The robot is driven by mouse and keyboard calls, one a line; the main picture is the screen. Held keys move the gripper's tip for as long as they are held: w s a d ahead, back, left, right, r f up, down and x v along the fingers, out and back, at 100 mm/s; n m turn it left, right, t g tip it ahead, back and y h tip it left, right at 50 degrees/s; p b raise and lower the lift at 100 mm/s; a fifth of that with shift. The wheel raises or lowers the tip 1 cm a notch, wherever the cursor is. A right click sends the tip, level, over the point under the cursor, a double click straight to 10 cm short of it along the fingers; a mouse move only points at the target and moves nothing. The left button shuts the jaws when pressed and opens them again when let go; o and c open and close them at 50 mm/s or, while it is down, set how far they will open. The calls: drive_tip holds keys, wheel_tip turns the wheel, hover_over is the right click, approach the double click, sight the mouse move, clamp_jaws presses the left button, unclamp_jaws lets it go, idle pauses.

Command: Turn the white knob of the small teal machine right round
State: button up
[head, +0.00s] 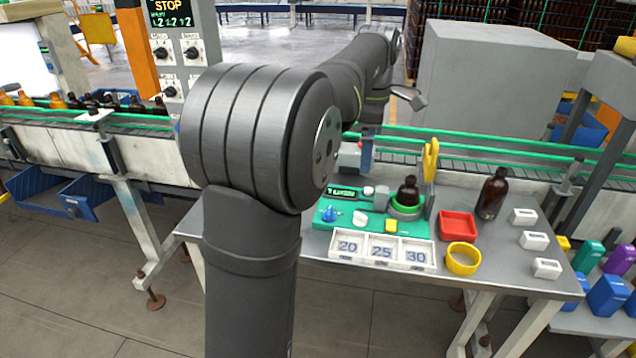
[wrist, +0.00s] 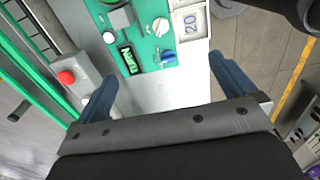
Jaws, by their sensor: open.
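The small teal machine (head: 345,208) stands on the steel table. It has a lit display (head: 343,193), a blue knob (head: 329,213), a white knob (head: 360,217) and a yellow button (head: 391,226). A brown bottle (head: 408,190) stands on its green round seat. In the wrist view, the white knob (wrist: 160,27) lies near the top, just beyond the blue knob (wrist: 167,58). My gripper (wrist: 162,73) is open and empty, with its two blue fingers spread apart below both knobs in that picture. In the head view my arm hides the gripper.
White tiles marked 20, 25 and 30 (head: 382,251) sit in front of the machine. A red-button box (wrist: 72,82) is beside the left finger. The conveyor runs behind.

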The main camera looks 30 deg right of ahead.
drive_tip(key=c, duration=1.3)
drive_tip(key=shift+c, duration=0.9)
drive_tip(key=m, duration=0.7)
approach(361, 214)
wheel_tip(361, 214, down, 8)
drive_tip(key=shift+f, duration=0.25)
clamp_jaws()
